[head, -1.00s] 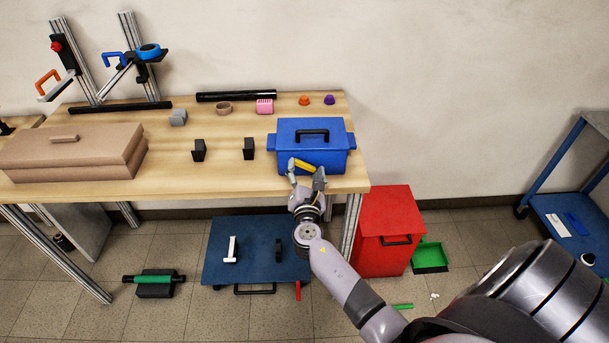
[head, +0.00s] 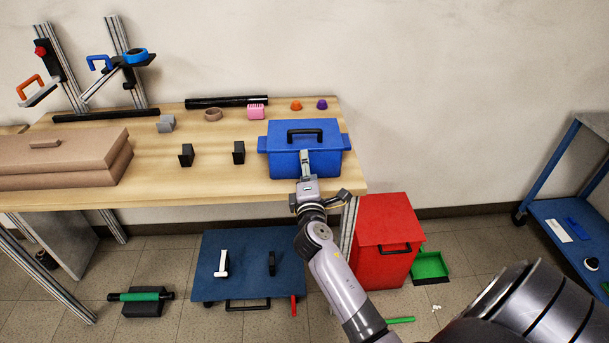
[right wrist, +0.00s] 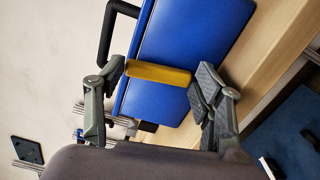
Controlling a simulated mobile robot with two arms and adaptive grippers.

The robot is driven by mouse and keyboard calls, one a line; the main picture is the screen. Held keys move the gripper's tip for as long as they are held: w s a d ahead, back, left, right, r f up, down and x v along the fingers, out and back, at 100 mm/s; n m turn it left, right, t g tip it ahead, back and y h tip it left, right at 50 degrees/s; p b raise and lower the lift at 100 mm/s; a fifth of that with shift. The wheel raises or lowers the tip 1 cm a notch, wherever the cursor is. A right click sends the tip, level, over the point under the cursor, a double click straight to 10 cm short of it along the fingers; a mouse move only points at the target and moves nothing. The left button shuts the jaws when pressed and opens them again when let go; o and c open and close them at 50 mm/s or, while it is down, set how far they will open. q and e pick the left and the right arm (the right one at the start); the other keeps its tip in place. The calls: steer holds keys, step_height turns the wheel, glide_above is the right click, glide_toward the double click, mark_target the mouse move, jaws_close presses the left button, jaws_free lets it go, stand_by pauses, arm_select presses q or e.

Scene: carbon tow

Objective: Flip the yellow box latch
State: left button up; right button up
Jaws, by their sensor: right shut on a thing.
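The blue toolbox (head: 328,160) with a black lid handle (head: 305,134) stands closed near the right front of the wooden workbench. In the right wrist view the box (right wrist: 190,40) fills the upper middle, and the yellow latch (right wrist: 158,73) lies across its front. My right gripper (head: 312,172) is at the box's front. Its two fingers (right wrist: 160,80) are at opposite ends of the latch and shut on it. In the head view the latch is hidden by the gripper. My left gripper is not in view.
The workbench (head: 215,180) holds two black blocks (head: 186,155), a brown case (head: 60,160) and small parts behind. A red bin (head: 380,225) stands on the floor right of the bench. A blue platform (head: 250,255) is below. A blue cart (head: 560,215) is far right.

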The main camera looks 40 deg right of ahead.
steer(key=shift+s+d+f+m+b, duration=0.1)
steer(key=shift+d+m+b, duration=0.2)
steer(key=shift+m, duration=0.5)
steer(key=shift+a, duration=0.1)
steer(key=o, duration=1.1)
steer(key=shift+o, duration=0.2)
steer(key=v, duration=0.7)
steer(key=shift+s, duration=0.2)
steer(key=shift+a, duration=0.15)
